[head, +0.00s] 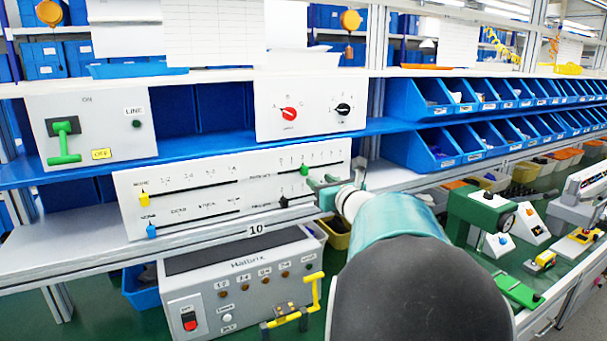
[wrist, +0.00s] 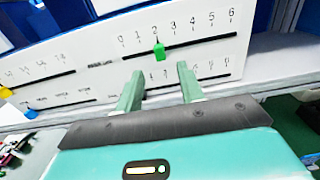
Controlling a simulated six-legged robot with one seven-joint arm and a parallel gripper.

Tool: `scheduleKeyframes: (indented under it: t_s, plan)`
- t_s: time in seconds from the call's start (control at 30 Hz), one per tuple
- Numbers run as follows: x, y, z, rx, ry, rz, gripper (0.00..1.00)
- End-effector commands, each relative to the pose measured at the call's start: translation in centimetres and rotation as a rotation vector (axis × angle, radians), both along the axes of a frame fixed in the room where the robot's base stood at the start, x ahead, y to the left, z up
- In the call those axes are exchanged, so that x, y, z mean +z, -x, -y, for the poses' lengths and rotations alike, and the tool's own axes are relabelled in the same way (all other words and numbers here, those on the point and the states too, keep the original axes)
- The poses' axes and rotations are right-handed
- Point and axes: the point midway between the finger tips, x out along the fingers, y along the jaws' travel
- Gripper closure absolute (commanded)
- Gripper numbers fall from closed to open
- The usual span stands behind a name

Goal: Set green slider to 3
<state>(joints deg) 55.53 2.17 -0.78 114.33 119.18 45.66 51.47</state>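The green slider (head: 304,169) sits on the upper right track of a white slider panel (head: 215,176). In the wrist view the green slider (wrist: 158,50) stands close under the 2 of a scale running from 0 to 6. My gripper (wrist: 158,72) is open and empty, its two fingers apart just below the green slider in the picture. I see no contact with the slider. In the head view my gripper (head: 322,184) is in front of the panel's right end, right of and below the slider.
A black slider (head: 284,201) is on the lower right track; yellow (head: 143,200) and blue (head: 152,231) sliders are at the left. A dial panel (head: 308,105) is above, a lever panel (head: 90,125) upper left. A grey box (head: 240,285) with a yellow handle stands below.

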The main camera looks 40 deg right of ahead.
Motion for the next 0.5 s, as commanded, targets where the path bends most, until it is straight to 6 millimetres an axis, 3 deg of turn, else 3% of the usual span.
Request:
scheduleKeyframes:
  t_s: [0.23,0.5]
  plan:
    - [-0.1,-4.6,1.6,0.002,-0.001,0.000,0.62]
    - [0.0,-6.7,2.3,0.001,0.001,0.000,0.62]
